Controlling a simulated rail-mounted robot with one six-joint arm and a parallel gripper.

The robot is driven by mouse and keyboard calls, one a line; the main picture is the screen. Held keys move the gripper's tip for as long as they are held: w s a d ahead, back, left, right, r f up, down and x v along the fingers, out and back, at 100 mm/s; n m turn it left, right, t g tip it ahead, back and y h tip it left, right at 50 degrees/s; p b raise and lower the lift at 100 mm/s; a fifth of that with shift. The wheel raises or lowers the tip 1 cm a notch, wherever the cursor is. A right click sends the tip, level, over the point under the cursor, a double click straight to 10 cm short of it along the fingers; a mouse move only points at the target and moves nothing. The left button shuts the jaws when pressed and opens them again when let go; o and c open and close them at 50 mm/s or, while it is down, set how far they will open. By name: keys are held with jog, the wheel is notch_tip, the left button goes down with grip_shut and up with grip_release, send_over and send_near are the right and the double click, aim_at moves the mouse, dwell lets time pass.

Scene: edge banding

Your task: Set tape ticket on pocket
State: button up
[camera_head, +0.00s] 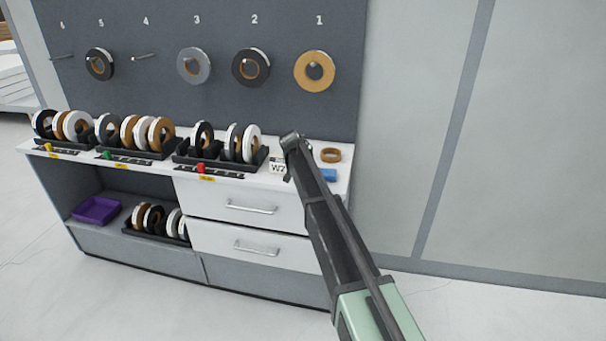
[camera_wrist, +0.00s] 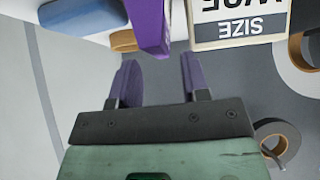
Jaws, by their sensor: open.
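A white ticket with a dark "SIZE" band and large letters (camera_wrist: 240,25) shows upside down at the top of the wrist view. In the head view the ticket (camera_head: 277,167) is at the right part of the countertop, left of my arm's end. My gripper (camera_wrist: 160,78) has its two purple fingers apart, with nothing visible between them. A purple upright piece (camera_wrist: 149,25) is beyond the fingers, left of the ticket; I cannot tell what it is. I cannot make out the pocket for certain.
A blue object (camera_head: 328,175) and a tan roll (camera_head: 331,155) lie right of my arm's end. Racks of tape rolls (camera_head: 217,161) fill the countertop to the left. Tape rolls hang on the grey back panel (camera_head: 310,115). A purple tray (camera_head: 96,210) sits on the lower shelf.

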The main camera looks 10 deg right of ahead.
jog(key=b+x, duration=0.2)
jog(key=x, duration=0.2)
jog(key=shift+f, duration=0.25)
jog(key=shift+w+d, duration=0.1)
jog(key=shift+w, duration=0.05)
jog(key=shift+r, duration=0.15)
jog(key=c, duration=0.7)
jog(key=shift+c, duration=0.2)
notch_tip(320, 180, up, 20)
jog(key=p, duration=2)
jog(key=shift+r, duration=0.15)
notch_tip(320, 180, down, 4)
jog(key=b, duration=0.3)
jog(key=shift+b, duration=0.35)
jog(key=shift+r, duration=0.25)
jog(key=shift+p, duration=0.3)
